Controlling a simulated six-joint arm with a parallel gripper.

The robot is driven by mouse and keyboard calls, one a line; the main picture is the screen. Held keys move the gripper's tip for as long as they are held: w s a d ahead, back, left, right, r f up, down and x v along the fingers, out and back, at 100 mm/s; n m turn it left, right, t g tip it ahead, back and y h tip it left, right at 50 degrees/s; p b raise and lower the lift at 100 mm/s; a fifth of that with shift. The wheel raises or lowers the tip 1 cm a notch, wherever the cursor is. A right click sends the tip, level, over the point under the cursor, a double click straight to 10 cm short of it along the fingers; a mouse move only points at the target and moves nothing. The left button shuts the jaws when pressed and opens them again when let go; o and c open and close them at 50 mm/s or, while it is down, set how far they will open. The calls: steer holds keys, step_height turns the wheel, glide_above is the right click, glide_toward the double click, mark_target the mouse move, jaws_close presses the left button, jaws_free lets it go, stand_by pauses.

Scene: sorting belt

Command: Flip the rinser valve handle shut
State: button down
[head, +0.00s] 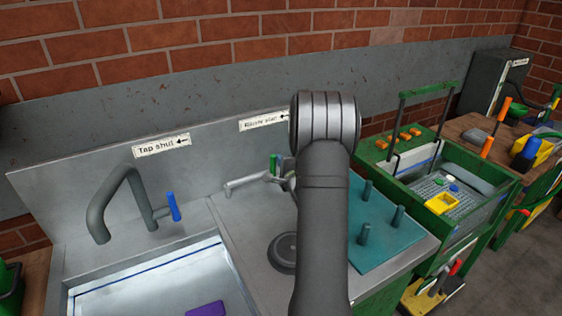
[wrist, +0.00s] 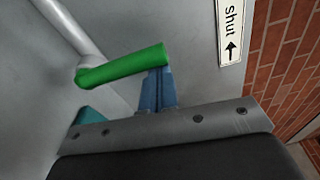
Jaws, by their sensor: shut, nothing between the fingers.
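The rinser valve handle is a green bar (wrist: 122,67). It lies across the wrist view beside a grey pipe (wrist: 72,27). In the head view the green handle (head: 273,163) stands roughly upright at the end of the rinser's grey pipe (head: 243,182), partly hidden by my arm. My gripper (wrist: 157,88) is shut and empty, its blue fingers by the handle's right end in the wrist view. Whether they touch it I cannot tell. A rinser sign (head: 264,121) with a left-pointing arrow is on the back panel; its "shut" also shows in the wrist view (wrist: 230,32).
To the left are a grey tap (head: 100,215) with a blue handle (head: 173,206) and a sink holding a purple item (head: 206,309). A teal board with pegs (head: 385,255) lies right of my arm. A green-framed basin (head: 500,190) stands farther right.

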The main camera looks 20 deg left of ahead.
steer(key=v, duration=1)
steer(key=x, duration=1)
steer(key=shift+w, duration=0.15)
steer(key=shift+d, duration=0.15)
